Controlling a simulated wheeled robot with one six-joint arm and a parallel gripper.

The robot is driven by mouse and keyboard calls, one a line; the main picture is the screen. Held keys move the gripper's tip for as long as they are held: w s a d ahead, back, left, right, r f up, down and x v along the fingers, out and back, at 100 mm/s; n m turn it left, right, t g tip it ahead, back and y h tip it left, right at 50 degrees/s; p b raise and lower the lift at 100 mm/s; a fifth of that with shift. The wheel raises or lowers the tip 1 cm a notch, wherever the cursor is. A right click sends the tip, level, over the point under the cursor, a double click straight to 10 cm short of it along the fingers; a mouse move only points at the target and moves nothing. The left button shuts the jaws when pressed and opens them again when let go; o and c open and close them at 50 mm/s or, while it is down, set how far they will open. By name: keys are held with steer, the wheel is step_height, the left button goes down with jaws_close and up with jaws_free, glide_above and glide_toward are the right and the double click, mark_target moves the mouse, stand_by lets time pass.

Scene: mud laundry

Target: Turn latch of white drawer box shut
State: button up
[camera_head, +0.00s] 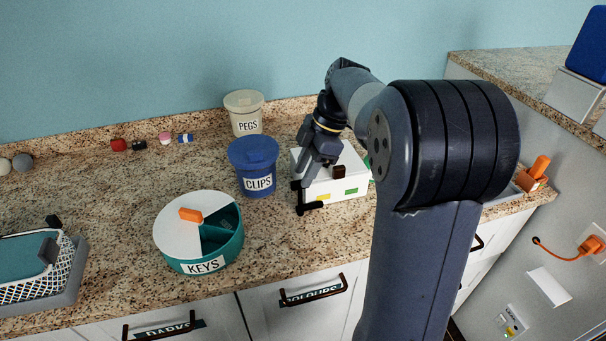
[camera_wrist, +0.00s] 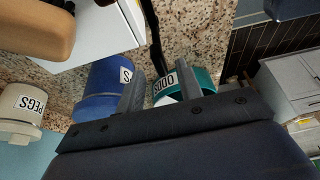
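The white drawer box (camera_head: 338,187) stands on the counter, with yellow and green marks on its front. A small dark brown piece, which looks like the latch (camera_head: 339,171), sits at the upper front of the box. My gripper (camera_head: 305,198) is at the box's front left corner, left of the latch and apart from it. In the wrist view the white box (camera_wrist: 97,38) fills the upper left, partly behind a large tan block (camera_wrist: 38,25) that I cannot identify surely.
The blue CLIPS tub (camera_head: 254,167) stands close to the left of my gripper, with the cream PEGS tub (camera_head: 246,114) behind it. The round teal KEYS container (camera_head: 205,249) is in front left. A basket (camera_head: 62,277) is far left. Counter in front of the box is clear.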

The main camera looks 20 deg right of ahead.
steer(key=v, duration=0.9)
steer(key=x, duration=1)
steer(key=shift+a+f, duration=0.15)
steer(key=shift+f, duration=0.25)
